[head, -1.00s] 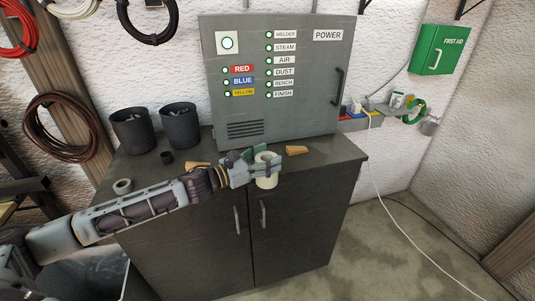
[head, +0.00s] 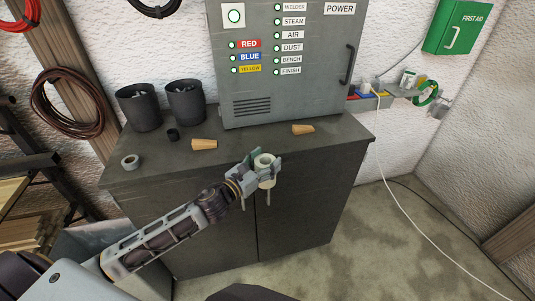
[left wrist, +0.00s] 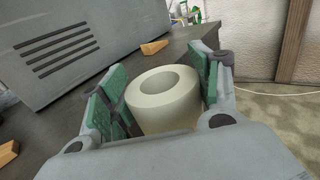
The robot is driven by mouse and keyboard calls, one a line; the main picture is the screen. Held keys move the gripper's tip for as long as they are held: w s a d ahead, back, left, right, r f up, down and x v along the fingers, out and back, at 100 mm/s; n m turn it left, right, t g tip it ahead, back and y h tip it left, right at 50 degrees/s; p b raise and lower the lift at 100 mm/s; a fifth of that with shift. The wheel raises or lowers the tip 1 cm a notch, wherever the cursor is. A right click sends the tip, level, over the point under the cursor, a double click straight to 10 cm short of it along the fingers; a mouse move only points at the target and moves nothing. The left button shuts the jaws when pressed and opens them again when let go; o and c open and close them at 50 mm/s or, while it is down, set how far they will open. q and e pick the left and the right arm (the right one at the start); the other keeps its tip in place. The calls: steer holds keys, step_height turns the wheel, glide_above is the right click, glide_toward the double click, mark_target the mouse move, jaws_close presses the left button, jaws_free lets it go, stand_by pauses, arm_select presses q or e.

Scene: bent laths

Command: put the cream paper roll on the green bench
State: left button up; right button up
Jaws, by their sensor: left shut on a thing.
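The cream paper roll (head: 264,162) is held upright in my left gripper (head: 262,170), just in front of the dark cabinet's front edge. In the left wrist view the cream paper roll (left wrist: 164,100) sits between the two green-padded fingers of my left gripper (left wrist: 165,97), its hole facing up. My right gripper is not in view. No green bench shows in these views.
Open floor (head: 390,245) lies to the right, crossed by a white cable (head: 405,210).

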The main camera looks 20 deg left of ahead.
mark_target(261, 184)
arm_select(q)
steer(key=shift+s+a+f+n+t+y, duration=0.2)
steer(key=shift+s+f+n+y, duration=0.35)
steer(key=shift+f+y, duration=0.7)
steer(key=shift+s+a+f+n+t+y, duration=0.15)
steer(key=shift+s+a+f+n+y, duration=0.2)
steer(key=shift+f+n+y, duration=0.9)
steer(key=shift+s+a+f+n+t+y, duration=0.2)
steer(key=shift+s+f+y, duration=0.35)
steer(key=shift+f, duration=1.35)
steer(key=shift+d, duration=0.1)
steer(key=shift+w+d+r, duration=0.15)
steer(key=shift+w+d, duration=0.05)
steer(key=shift+d, duration=0.05)
steer(key=shift+s+a, duration=0.15)
steer(key=shift+a, duration=0.15)
steer(key=shift+d, duration=0.1)
